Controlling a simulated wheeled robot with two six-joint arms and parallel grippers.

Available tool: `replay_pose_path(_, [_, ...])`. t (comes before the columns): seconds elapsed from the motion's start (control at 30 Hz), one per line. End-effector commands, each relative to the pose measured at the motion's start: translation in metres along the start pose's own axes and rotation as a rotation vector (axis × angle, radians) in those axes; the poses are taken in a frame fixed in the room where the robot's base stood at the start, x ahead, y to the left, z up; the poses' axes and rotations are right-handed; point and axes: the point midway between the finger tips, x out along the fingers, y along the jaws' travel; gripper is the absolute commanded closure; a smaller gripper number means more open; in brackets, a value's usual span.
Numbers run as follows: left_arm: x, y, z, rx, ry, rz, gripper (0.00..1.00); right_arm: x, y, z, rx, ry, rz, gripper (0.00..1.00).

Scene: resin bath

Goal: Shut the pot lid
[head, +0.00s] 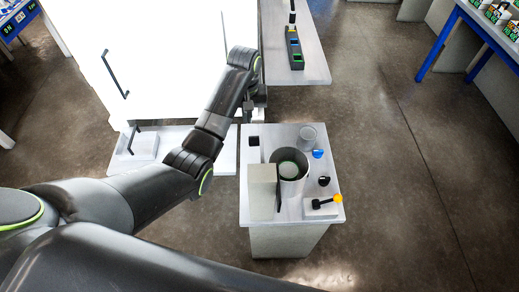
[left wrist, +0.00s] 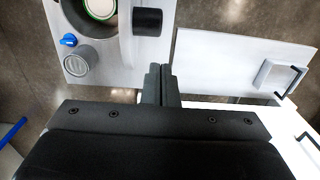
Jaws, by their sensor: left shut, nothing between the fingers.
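The grey pot (head: 294,184) stands on a small white-topped bench, its mouth uncovered. A pale, green-rimmed round thing (head: 288,168) shows inside it. In the left wrist view the pot (left wrist: 124,24) is cut off by the top edge. A tall pale slab (head: 262,172) stands upright close to the pot's left side; I cannot tell whether it is the lid. My left gripper (head: 248,106) is beyond the bench's far left corner, apart from the pot. Its fingers (left wrist: 160,84) are shut and empty. My right gripper is not in view.
Around the pot on the bench (head: 282,132) are a grey cylinder (head: 307,138), a blue knob (head: 318,154), a black knob (head: 324,181) and a yellow-ended lever (head: 338,199). A white cabinet (head: 165,60) stands at left. Open floor (head: 410,190) lies to the right.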

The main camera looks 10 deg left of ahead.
Motion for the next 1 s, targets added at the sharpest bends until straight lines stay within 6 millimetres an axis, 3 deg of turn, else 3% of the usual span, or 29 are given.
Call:
replay_pose_path(0.17, [0.002, 0.0, 0.0, 0.0, -0.001, 0.0, 1.0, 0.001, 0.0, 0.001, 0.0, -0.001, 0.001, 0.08])
replay_pose_path(1.0, [0.053, 0.0, 0.0, 0.0, -0.001, 0.0, 1.0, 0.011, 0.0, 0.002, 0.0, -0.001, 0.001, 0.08])
